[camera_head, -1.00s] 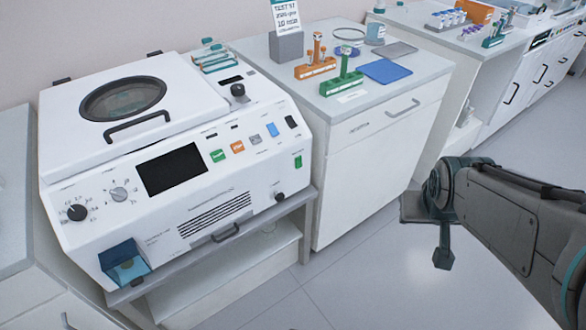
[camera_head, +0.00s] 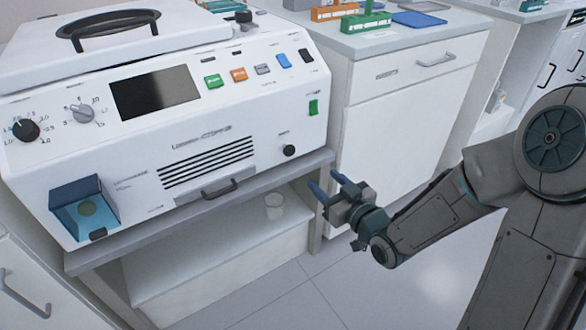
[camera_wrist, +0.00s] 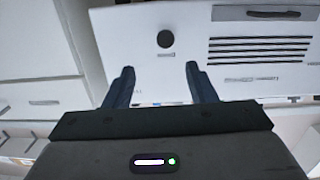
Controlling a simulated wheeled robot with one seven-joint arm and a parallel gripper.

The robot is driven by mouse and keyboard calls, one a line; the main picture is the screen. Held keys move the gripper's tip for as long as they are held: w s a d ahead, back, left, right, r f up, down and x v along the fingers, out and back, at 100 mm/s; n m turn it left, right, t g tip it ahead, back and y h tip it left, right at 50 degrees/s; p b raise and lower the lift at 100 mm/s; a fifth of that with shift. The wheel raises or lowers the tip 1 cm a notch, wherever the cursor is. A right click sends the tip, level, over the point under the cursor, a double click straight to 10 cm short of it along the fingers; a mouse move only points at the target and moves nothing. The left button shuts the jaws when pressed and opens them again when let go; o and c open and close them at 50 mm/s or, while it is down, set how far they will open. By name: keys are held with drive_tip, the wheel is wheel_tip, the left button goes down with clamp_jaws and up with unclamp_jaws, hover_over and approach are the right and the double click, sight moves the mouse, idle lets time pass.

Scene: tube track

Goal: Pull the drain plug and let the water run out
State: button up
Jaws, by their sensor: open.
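The white benchtop machine (camera_head: 240,190) fills the left of the head view. A round black plug or knob (camera_head: 289,151) sits low on the right of its front panel. In the wrist view, which looks upside down, the black plug (camera_wrist: 165,39) lies ahead, between the lines of the two fingers. My gripper (camera_head: 325,182) is open and empty, in front of the machine's lower right corner. It points toward the panel and is apart from the plug. In the wrist view my gripper (camera_wrist: 160,68) has both blue fingers spread. No water shows.
A clear cup (camera_head: 274,206) stands on the shelf below the machine. The grey table edge (camera_head: 327,157) runs under the machine's front. A blue drain box (camera_head: 86,208) is at its lower left. A white cabinet (camera_head: 395,130) stands right; open floor lies before it.

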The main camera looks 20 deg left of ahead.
sight(290, 151)
drive_tip(key=shift+y, duration=0.5)
drive_tip(key=b+x, duration=0.3)
drive_tip(key=x, duration=1.1)
drive_tip(key=shift+s+a+f, duration=0.1)
drive_tip(key=shift+s+a, duration=0.1)
